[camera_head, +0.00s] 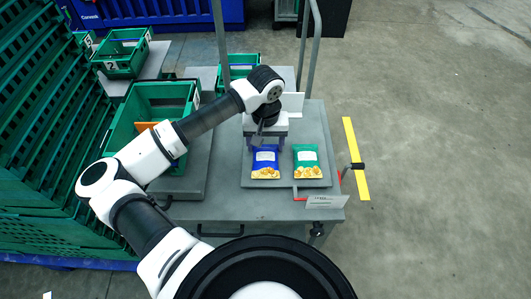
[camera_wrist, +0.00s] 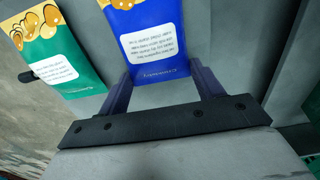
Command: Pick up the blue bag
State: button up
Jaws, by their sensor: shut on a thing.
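The blue bag (camera_head: 265,160) has a white label and yellow food printed at its near end. It lies at the left of a grey board (camera_head: 289,184) on the cart. In the wrist view the blue bag (camera_wrist: 155,45) reaches down between the two dark purple fingers. My gripper (camera_wrist: 165,82) is shut on the blue bag, one finger at each side edge of its top end. In the head view my gripper (camera_head: 267,146) is at the bag's far end, partly hidden under my wrist. I cannot tell whether the bag is clear of the board.
A green bag (camera_head: 307,164) lies just right of the blue bag, apart from it; it also shows in the wrist view (camera_wrist: 58,55). Green crates (camera_head: 120,135) stand at left. A metal frame post (camera_head: 318,45) rises behind. The floor at right is open.

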notch_tip(320, 180, up, 19)
jog(key=b, duration=0.6)
jog(key=shift+f, duration=0.1)
